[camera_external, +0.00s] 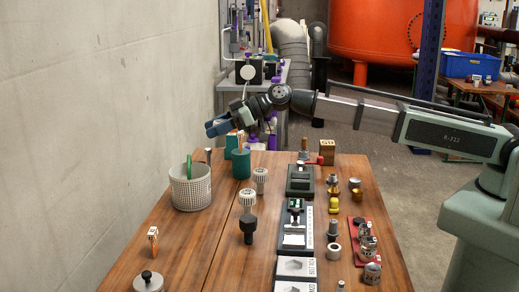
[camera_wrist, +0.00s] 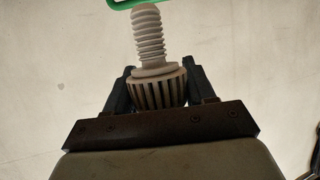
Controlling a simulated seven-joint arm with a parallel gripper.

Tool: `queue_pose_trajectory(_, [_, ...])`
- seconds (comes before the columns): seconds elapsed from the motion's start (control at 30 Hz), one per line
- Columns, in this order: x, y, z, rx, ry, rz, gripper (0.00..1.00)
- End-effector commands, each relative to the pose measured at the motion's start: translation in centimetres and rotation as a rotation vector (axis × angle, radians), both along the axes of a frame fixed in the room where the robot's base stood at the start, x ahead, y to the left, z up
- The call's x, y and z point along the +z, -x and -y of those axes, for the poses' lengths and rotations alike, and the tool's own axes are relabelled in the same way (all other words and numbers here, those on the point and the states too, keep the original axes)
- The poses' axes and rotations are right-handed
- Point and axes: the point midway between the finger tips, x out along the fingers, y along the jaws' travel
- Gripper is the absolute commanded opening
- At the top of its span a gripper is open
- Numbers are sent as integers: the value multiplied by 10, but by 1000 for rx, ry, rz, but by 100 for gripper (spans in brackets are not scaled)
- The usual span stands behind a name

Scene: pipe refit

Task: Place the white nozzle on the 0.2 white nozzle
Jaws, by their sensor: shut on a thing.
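In the wrist view my gripper (camera_wrist: 158,88) is shut on a pale nozzle (camera_wrist: 150,40), its fingers on either side of the ribbed collar. The nozzle's threaded stem points up in that picture. In the external view my gripper (camera_external: 217,128) is raised above the far left of the table, and the held nozzle cannot be made out there. Two other white ribbed nozzles stand on the table: one (camera_external: 261,175) behind, and one (camera_external: 247,197) in front of it near a black fitting (camera_external: 248,226). No 0.2 marking is readable on either.
A white mesh basket (camera_external: 190,192) with a green item stands at the left, and teal cups (camera_external: 241,164) stand behind. Dark trays (camera_external: 292,228) and several metal fittings fill the right side.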

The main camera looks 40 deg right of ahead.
Motion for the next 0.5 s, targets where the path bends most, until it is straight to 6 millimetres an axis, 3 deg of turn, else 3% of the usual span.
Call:
queue_pose_trajectory(0.03, [5, -7, 20, -22, -1, 1, 25])
queue_pose_trajectory(0.1, [11, -14, 41, -41, -1, 1, 25])
queue_pose_trajectory(0.27, [21, -22, 80, -70, -1, 0, 25])
queue_pose_trajectory(0.4, [27, -12, 108, -69, -2, 0, 25])
queue_pose_trajectory(0.5, [26, 8, 112, -35, -2, -1, 25])
